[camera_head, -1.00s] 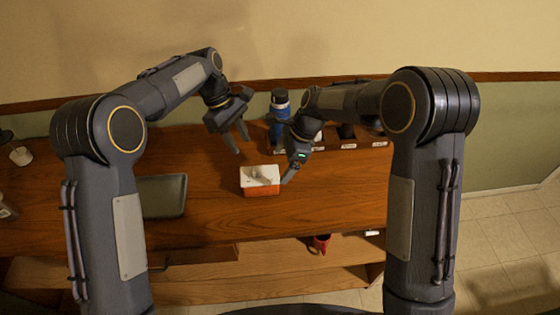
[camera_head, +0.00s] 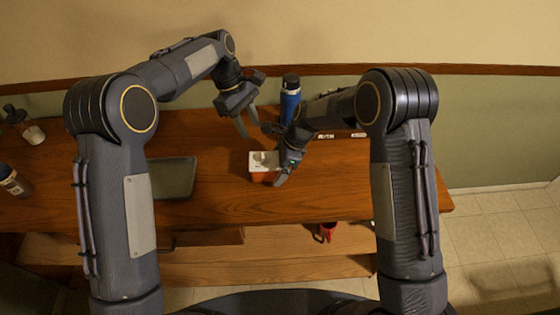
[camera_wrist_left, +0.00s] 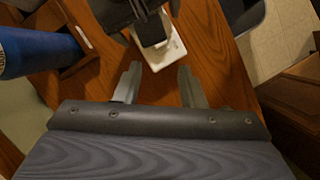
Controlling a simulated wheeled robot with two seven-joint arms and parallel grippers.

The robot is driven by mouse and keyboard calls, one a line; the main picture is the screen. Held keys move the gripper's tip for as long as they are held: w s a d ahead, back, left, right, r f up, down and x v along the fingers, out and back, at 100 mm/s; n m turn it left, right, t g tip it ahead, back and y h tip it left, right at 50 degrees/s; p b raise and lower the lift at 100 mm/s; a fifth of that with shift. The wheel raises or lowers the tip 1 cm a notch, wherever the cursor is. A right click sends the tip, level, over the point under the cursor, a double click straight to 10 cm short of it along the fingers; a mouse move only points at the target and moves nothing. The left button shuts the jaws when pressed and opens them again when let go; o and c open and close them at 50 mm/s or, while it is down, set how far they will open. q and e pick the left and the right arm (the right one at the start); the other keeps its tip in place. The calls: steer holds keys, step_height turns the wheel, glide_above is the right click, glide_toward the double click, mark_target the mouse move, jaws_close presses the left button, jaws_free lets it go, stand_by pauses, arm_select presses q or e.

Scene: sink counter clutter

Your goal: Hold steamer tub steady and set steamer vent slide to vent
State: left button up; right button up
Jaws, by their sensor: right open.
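The steamer tub (camera_head: 257,167) is a small box with a white top and reddish sides on the wooden counter. Its white top also shows in the left wrist view (camera_wrist_left: 176,54), partly hidden by the dark right gripper; the vent slide is too small to make out. My left gripper (camera_head: 249,122) is open and empty, above and behind the tub; its spread fingers show in the left wrist view (camera_wrist_left: 160,86). My right gripper (camera_head: 274,157) is open at the tub's right side, with one finger near its front right corner. I cannot tell whether it touches.
A blue bottle (camera_head: 289,104) stands behind the tub, close to both grippers. A dark tray (camera_head: 172,178) lies to the left. Bottles (camera_head: 32,134) stand at the far left. A red mug (camera_head: 327,232) sits on the lower shelf. The counter in front of the tub is clear.

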arm_select(q)
steer(key=shift+c, duration=0.2)
arm_select(e)
steer(key=c, duration=1.2)
arm_select(q)
steer(key=shift+a, duration=0.15)
steer(key=shift+c, duration=1)
steer(key=a+n+h, duration=0.1)
steer(key=a+n, duration=0.1)
steer(key=a, duration=0.1)
steer(key=s+a+f+n+t+h, duration=0.1)
steer(key=a+n+h, duration=0.1)
steer(key=a, duration=0.2)
steer(key=s+a+f+n+t+h, duration=0.1)
steer(key=a+n+h, duration=0.1)
steer(key=a, duration=0.1)
steer(key=shift+s+a+f, duration=0.1)
steer(key=shift+s+a, duration=0.05)
steer(key=shift+a, duration=0.05)
jaws_close()
steer(key=shift+a+n+h, duration=0.35)
steer(key=shift+n+h, duration=0.05)
steer(key=shift+n, duration=0.1)
